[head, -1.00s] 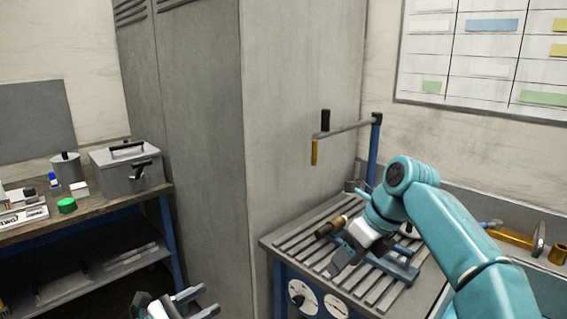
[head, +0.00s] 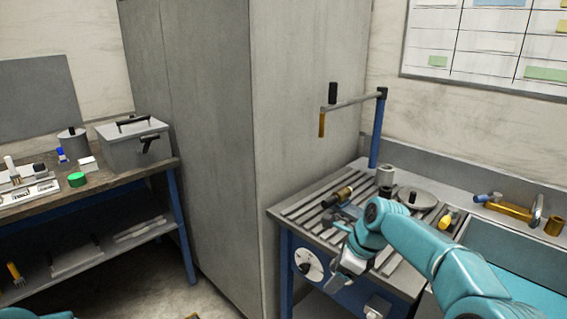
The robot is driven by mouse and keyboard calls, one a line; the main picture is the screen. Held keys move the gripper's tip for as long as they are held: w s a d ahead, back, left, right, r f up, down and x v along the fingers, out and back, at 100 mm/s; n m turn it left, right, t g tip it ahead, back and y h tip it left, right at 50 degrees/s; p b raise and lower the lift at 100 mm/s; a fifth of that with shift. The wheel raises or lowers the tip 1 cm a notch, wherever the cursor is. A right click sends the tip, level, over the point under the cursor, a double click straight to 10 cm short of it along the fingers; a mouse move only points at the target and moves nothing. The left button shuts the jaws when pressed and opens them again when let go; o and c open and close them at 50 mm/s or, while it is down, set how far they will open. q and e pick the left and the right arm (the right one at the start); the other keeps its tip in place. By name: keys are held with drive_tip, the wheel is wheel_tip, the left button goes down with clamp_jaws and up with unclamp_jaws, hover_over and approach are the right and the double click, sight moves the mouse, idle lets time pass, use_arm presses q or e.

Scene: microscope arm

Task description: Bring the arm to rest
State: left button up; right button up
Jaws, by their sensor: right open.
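The microscope arm (head: 352,103) is a thin grey bar on a blue post (head: 377,135) at the back of the slatted bench. It reaches left from the post, about level, in front of the tall grey cabinet. A black grip stands up near its free end and a brass-coloured tip hangs below. My right gripper (head: 340,276) is open, at the bench's front edge, well below and apart from the arm. My left gripper is not in view; only a teal piece of my own shows at the bottom left.
The slatted bench (head: 300,211) holds a brass-and-black cylinder (head: 338,195), a round grey disc (head: 418,199) and a small grey cylinder (head: 386,174). A sink-like trough lies to the right. The grey cabinet (head: 300,150) stands at the left. Space above the bench is open.

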drive_tip(key=s+f+n, duration=0.5)
drive_tip(key=s+f, duration=0.1)
drive_tip(key=f, duration=0.5)
drive_tip(key=s+f+n, duration=0.5)
drive_tip(key=f, duration=0.7)
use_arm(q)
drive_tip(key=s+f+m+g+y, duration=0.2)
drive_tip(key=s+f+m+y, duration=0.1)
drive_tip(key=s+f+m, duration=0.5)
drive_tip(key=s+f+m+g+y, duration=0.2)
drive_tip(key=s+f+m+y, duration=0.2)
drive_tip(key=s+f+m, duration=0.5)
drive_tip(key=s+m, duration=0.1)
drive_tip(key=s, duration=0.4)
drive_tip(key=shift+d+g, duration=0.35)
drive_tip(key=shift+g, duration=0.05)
use_arm(e)
drive_tip(key=s+f+n, duration=0.3)
drive_tip(key=s+n, duration=0.2)
drive_tip(key=s, duration=0.6)
drive_tip(key=s+f+n+g, duration=0.1)
drive_tip(key=s+f+n, duration=0.2)
drive_tip(key=s, duration=0.7)
drive_tip(key=shift+s+f+n, duration=0.4)
drive_tip(key=shift+n, duration=0.7)
